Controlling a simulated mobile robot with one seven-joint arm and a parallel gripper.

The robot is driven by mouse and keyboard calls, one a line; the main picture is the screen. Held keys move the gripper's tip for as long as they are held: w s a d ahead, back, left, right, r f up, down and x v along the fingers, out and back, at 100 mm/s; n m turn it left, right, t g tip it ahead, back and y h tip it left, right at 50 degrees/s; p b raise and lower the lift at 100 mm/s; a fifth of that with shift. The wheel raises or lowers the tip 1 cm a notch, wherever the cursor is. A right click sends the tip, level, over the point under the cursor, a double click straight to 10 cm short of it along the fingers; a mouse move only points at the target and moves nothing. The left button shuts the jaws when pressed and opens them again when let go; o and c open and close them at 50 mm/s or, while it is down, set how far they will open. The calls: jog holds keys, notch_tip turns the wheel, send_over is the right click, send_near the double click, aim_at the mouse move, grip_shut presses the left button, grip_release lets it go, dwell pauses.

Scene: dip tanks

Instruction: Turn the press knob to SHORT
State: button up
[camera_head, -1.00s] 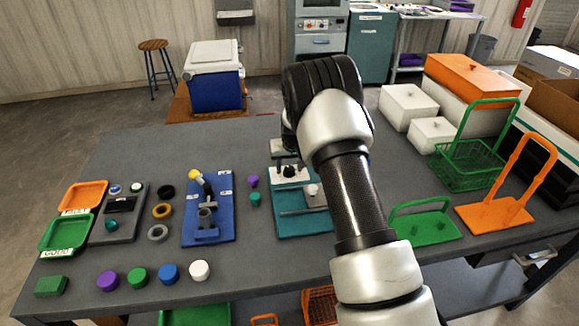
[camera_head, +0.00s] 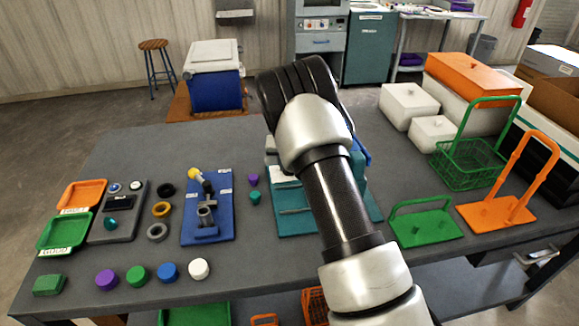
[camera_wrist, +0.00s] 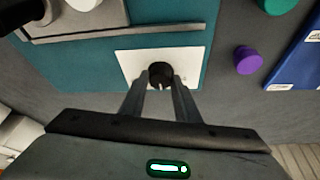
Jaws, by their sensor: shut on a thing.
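The press is a teal board (camera_head: 297,225) on the table, partly hidden behind my arm in the head view. In the wrist view, its black knob (camera_wrist: 160,71) stands on a white plate (camera_wrist: 128,62) on the teal base. My gripper (camera_wrist: 160,82) has its two fingers closed on the knob, one on either side. No SHORT marking or pointer can be read, so the knob's setting is unclear. In the head view my arm hides the knob and the gripper; part of the white plate shows.
A blue fixture (camera_head: 207,222) stands left of the press, with a purple piece (camera_head: 253,180) and a small teal piece (camera_head: 255,197) between them. A green carrier (camera_head: 425,226) and an orange carrier (camera_head: 490,214) are at right. The back left tabletop is clear.

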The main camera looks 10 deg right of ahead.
jog(key=m, duration=0.2)
jog(key=m+h+b, duration=0.1)
jog(key=m, duration=0.1)
jog(key=m+g+h+b, duration=0.1)
jog(key=m, duration=0.1)
jog(key=shift+w+a+f, duration=0.1)
jog(key=shift+w+a, duration=0.05)
jog(key=shift+a, duration=0.1)
jog(key=m+g+b, duration=0.1)
jog(key=m, duration=0.2)
jog(key=m+g+h+b, duration=0.1)
jog(key=m, duration=0.2)
jog(key=shift+w, duration=0.15)
jog(key=shift+m, duration=0.3)
jog(key=o, duration=1)
jog(key=shift+o, duration=0.2)
jog(key=p+v, duration=0.1)
jog(key=v, duration=1.6)
jog(key=shift+a+r, duration=0.25)
jog(key=shift+a, duration=0.1)
